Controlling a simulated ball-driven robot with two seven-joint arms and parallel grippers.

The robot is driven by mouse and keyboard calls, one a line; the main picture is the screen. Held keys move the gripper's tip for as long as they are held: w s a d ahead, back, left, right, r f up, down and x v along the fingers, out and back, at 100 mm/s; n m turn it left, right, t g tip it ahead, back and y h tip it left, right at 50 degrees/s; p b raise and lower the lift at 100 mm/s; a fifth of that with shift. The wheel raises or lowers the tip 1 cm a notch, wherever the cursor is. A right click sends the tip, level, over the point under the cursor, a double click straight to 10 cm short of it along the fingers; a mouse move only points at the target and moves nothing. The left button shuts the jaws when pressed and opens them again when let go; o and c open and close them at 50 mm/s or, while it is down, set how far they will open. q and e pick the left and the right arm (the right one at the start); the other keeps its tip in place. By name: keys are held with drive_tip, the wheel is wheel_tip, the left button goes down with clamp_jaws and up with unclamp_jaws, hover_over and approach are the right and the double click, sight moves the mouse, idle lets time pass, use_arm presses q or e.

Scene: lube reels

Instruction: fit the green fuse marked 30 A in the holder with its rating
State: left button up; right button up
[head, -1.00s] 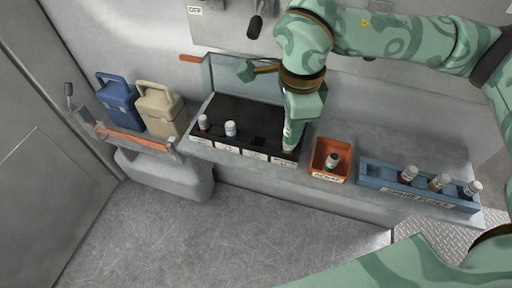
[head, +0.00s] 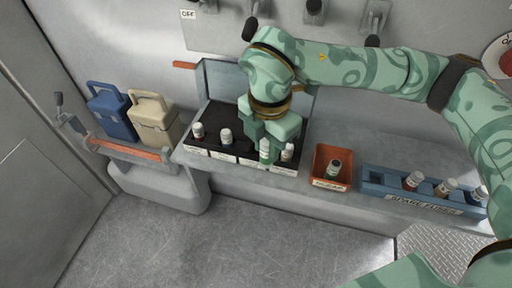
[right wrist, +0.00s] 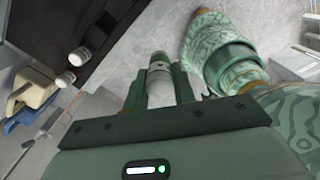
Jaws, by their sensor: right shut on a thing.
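My right gripper (head: 268,140) is shut on a green and white fuse (head: 265,151), held upright at the third position from the left of the black fuse block (head: 214,116). In the right wrist view the fuse (right wrist: 160,66) shows a white end and a green band between the two fingers. I cannot tell whether it touches the holder, and its rating is not readable. A pale fuse (head: 288,152) stands just right of the gripper, in the rightmost position. My left gripper is not in view.
A red-brown fuse (head: 198,130) and a blue fuse (head: 226,136) stand in the left holders. A clear cover (head: 222,80) stands behind. A blue rack (head: 374,190) holds several spares.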

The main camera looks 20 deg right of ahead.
drive_tip(key=w+f+b, duration=0.2)
drive_tip(key=w+f, duration=0.1)
drive_tip(key=f, duration=0.1)
drive_tip(key=w+d+f+b, duration=0.1)
drive_tip(key=w+f+b, duration=0.1)
drive_tip(key=w+f, duration=0.2)
drive_tip(key=w+f+b, duration=0.1)
drive_tip(key=w+f, duration=0.3)
drive_tip(key=shift+w+d+f+b, duration=0.15)
drive_tip(key=shift+d+b, duration=0.05)
drive_tip(key=shift+b, duration=0.2)
drive_tip(key=shift+r, duration=0.2)
drive_tip(key=o, duration=1)
drive_tip(key=shift+f, duration=0.2)
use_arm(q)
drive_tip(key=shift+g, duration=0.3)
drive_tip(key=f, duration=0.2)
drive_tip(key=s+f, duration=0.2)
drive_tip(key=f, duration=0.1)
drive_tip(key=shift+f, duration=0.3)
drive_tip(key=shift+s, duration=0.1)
